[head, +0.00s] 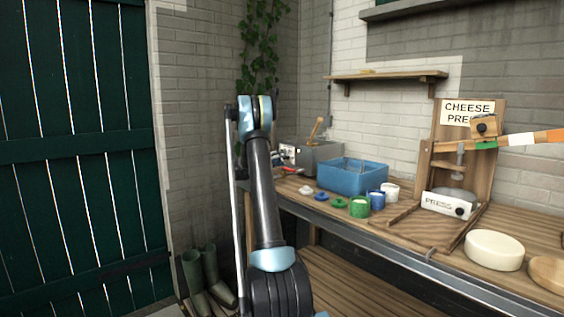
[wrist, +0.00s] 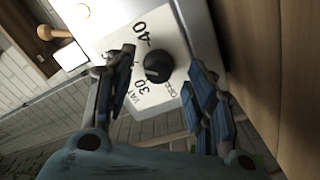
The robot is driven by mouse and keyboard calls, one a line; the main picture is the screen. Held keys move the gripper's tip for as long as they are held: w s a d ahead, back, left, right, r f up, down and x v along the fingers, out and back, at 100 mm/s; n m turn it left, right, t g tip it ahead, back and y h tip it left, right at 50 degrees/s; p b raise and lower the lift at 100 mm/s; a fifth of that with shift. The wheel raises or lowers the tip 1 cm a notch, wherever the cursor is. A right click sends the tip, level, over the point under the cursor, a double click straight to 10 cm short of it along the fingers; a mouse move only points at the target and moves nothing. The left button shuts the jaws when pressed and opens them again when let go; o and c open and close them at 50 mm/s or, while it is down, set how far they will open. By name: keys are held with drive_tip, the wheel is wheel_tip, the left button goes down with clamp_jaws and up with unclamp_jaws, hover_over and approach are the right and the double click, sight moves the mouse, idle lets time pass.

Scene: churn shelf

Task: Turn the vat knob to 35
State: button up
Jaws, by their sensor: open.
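The black round vat knob (wrist: 157,67) sits on a white dial plate (wrist: 150,100) in the wrist view. The plate is marked 30, 40, OFF and VAT and appears turned on its side. I cannot make out where the knob points. My gripper (wrist: 160,86) is open, with one dark finger on each side of the knob in the picture. Gaps show between fingers and knob; I cannot tell the depth between them. In the head view the grey metal vat (head: 318,160) stands at the bench's far end, its front partly hidden by my arm.
A blue tub (head: 352,178) stands right of the vat, with several small coloured pots and lids before it. A cheese press (head: 459,165) and a white cheese (head: 494,250) are farther right on the wooden bench. Boots (head: 207,275) stand on the floor left of my arm.

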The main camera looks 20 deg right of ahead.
drive_tip(key=shift+w+d, duration=0.25)
drive_tip(key=shift+d, duration=0.45)
drive_tip(key=shift+c, duration=0.6)
drive_tip(key=c, duration=1)
drive_tip(key=shift+a+n, duration=0.1)
drive_tip(key=shift+n, duration=0.7)
drive_tip(key=o, duration=1.1)
